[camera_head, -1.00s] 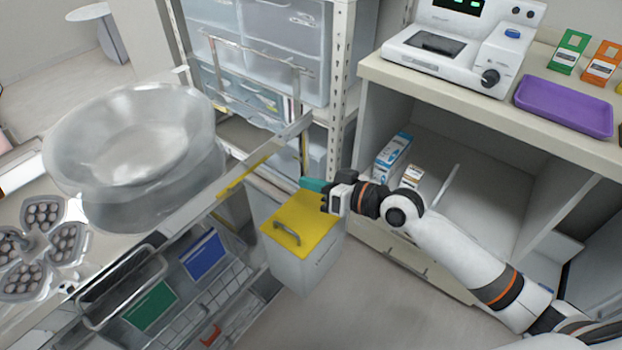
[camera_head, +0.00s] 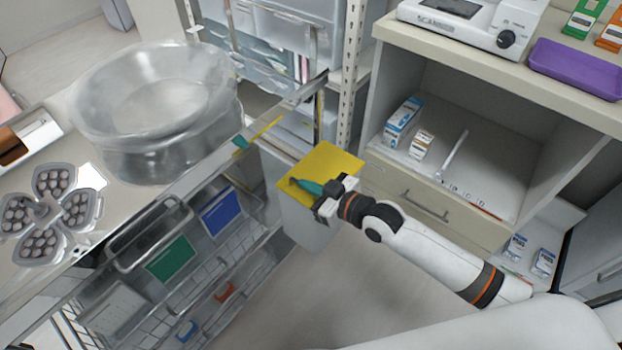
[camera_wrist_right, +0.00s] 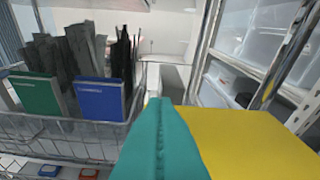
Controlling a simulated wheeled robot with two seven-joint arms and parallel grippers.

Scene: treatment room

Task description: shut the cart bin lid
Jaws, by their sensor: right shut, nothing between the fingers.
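The white cart bin (camera_head: 305,231) hangs beside the steel cart. Its yellow lid (camera_head: 334,160) lies over the bin's top; I cannot tell whether it is fully seated. The lid also shows at the right of the right wrist view (camera_wrist_right: 255,145). My right gripper (camera_head: 303,185) is shut and empty, its teal fingers over the lid's near part. Contact with the lid cannot be told. The fingers fill the lower middle of the wrist view (camera_wrist_right: 158,105). The lid's handle is mostly hidden by the fingers. My left gripper is not in view.
The cart carries a large clear basin (camera_head: 150,105) and a flower-shaped tray (camera_head: 52,207). Its wire basket (camera_head: 160,265) holds green and blue folders. A cabinet (camera_head: 500,85) stands close on the right, with a purple tray (camera_head: 575,68) on top. Floor shows below the bin.

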